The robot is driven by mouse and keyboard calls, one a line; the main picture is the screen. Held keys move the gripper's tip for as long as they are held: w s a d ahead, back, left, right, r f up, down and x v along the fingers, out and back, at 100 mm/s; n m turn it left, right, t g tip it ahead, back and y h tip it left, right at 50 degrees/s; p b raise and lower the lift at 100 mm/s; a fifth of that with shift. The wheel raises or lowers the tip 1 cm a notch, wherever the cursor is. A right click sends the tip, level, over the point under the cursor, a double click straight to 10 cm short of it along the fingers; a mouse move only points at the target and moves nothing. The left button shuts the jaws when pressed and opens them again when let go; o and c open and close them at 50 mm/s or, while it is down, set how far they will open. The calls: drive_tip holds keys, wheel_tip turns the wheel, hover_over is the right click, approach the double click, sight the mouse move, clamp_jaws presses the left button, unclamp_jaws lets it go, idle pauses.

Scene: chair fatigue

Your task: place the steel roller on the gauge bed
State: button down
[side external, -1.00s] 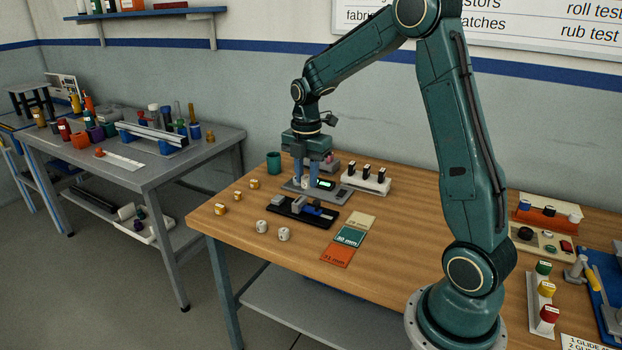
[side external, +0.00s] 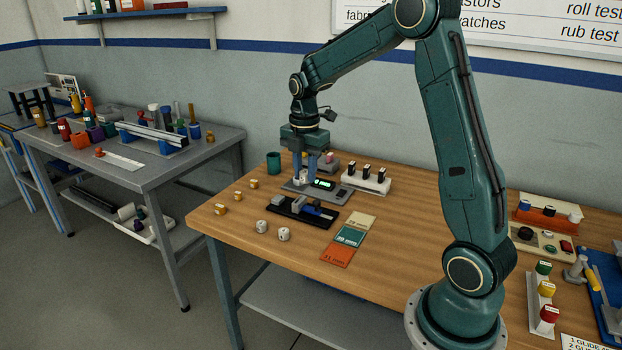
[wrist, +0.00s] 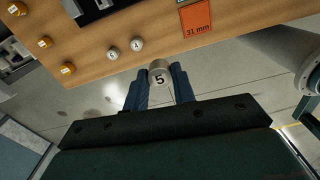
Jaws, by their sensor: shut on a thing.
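My gripper (side external: 307,177) is low over a grey plate with a lit green display (side external: 322,184) in the side view. In the wrist view my gripper (wrist: 161,90) has its blue fingers on both sides of the steel roller (wrist: 160,76), a pale cylinder marked 5. The roller is mostly hidden by the fingers in the side view. In front of the plate is a black-based fixture (side external: 287,210) with grey blocks and a blue part. No label shows which of the two is the gauge bed. I cannot tell whether the roller touches the plate.
Two pale numbered rollers (side external: 273,231) stand at the table's front edge, and several brass ones (side external: 238,196) stand to the left. Size cards (side external: 348,236) lie to the right. A white block with black-topped pegs (side external: 366,179) and a green cup (side external: 273,162) are close to my gripper.

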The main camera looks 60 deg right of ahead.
drive_tip(key=w+d+r+m, duration=0.1)
drive_tip(key=w+d+m, duration=0.8)
drive_tip(key=w+d, duration=0.3)
drive_tip(key=shift+w+d+r, duration=0.15)
drive_tip(key=shift+w+d, duration=0.15)
drive_tip(key=shift+w, duration=0.25)
hover_over(289, 205)
wheel_tip(289, 205, down, 16)
drive_tip(key=shift+r, duration=0.1)
idle(0.3)
drive_tip(key=shift+f, duration=2.1)
drive_tip(key=shift+f, duration=0.15)
drive_tip(key=c, duration=1.4)
unclamp_jaws()
drive_tip(key=shift+c, duration=0.2)
